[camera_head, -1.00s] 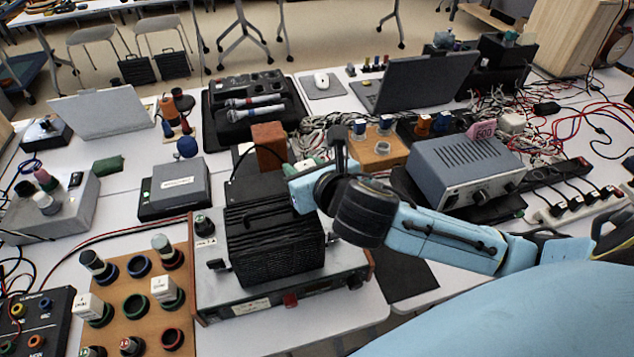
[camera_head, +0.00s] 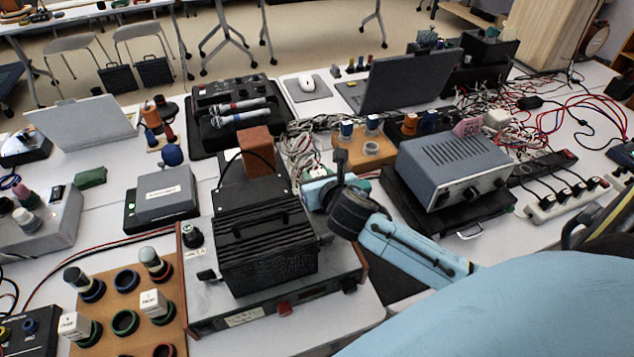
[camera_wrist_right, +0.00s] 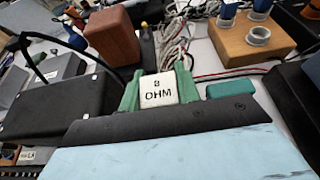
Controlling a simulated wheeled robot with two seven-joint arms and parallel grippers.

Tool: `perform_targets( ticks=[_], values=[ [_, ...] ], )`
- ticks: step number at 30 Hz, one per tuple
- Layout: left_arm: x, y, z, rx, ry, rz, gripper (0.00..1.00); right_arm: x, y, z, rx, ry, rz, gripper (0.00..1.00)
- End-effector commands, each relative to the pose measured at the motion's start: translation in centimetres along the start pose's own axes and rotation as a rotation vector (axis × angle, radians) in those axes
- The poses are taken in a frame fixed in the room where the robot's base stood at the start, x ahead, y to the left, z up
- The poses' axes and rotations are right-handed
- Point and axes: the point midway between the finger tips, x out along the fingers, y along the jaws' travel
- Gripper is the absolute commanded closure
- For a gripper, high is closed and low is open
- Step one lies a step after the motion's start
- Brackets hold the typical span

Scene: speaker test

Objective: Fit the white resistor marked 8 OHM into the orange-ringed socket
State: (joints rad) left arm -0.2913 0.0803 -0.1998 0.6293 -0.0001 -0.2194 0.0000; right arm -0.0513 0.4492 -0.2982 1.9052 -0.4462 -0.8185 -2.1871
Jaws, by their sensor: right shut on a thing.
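The white resistor (camera_wrist_right: 159,97) marked 8 OHM sits upright between the green fingers of my right gripper (camera_wrist_right: 158,82) in the right wrist view. In the head view my right gripper (camera_head: 317,174) is shut on it, just right of the black finned box. The resistor is mostly hidden there by the gripper and wrist. A brown socket board (camera_head: 125,280) at the lower left holds blue-, green- and red-ringed sockets, some with plugs or white blocks in them. I cannot clearly make out an orange ring. My left gripper is not in view.
The black finned box (camera_head: 262,250) stands on a grey instrument (camera_head: 215,310) beside the board. A reddish-brown block (camera_head: 255,150) stands behind it. A wooden socket block (camera_head: 375,160) and a grey power unit (camera_head: 453,170) are to the right. Loose cables lie around them.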

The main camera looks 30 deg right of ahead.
Motion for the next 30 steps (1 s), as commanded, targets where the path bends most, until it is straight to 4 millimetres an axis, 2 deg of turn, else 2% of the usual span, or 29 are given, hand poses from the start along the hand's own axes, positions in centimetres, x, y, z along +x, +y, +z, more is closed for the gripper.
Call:
perform_targets(
  ticks=[1, 3, 17, 18, 22, 30],
  values=[
    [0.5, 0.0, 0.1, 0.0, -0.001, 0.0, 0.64, 0.4, 0.0, -1.0, 0.002, 0.002, 0.0, 0.91],
    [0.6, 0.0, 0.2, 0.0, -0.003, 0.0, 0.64, 0.6, 0.0, -1.4, 0.001, 0.001, 0.0, 0.91],
    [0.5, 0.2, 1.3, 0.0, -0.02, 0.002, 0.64, 0.8, 0.0, -1.9, -0.001, 0.0, 0.001, 0.91],
    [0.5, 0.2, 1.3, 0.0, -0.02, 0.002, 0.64, 0.8, 0.0, -2.0, 0.0, 0.0, 0.001, 0.65],
    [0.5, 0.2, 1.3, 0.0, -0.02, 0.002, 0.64, 0.8, 0.0, -1.9, 0.0, 0.0, 0.001, 0.48],
    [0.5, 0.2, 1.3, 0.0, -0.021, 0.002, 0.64, 0.8, 0.0, -1.9, 0.0, 0.0, 0.001, 0.46]
  ],
)
